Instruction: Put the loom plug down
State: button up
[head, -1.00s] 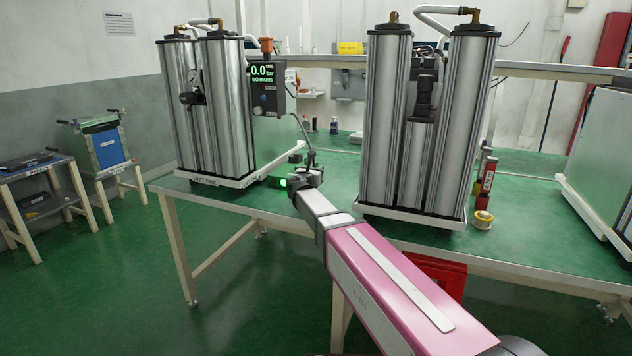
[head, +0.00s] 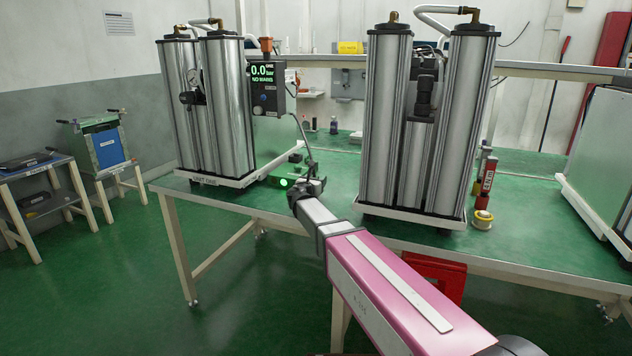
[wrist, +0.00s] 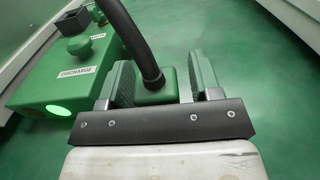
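The loom plug (wrist: 158,92) is a small green block with a thick black cable rising from its top. In the wrist view it stands between the two green fingers of my gripper (wrist: 163,82). A gap shows between the plug and the right finger, and the ribbed face of the left finger is visible. My gripper looks open around the plug. In the head view my gripper (head: 311,186) is low over the green bench, between the two column units; the plug is hard to make out there. What lies under the plug is hidden.
A green box (wrist: 60,75) marked "DISCHARGE", with a lit green lamp, stands just left of my gripper. The left column unit (head: 213,110) and right column unit (head: 425,120) stand either side. Bare bench (head: 335,170) lies behind.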

jog(key=shift+r, duration=0.15)
jog(key=v, duration=1.2)
dwell(0.7)
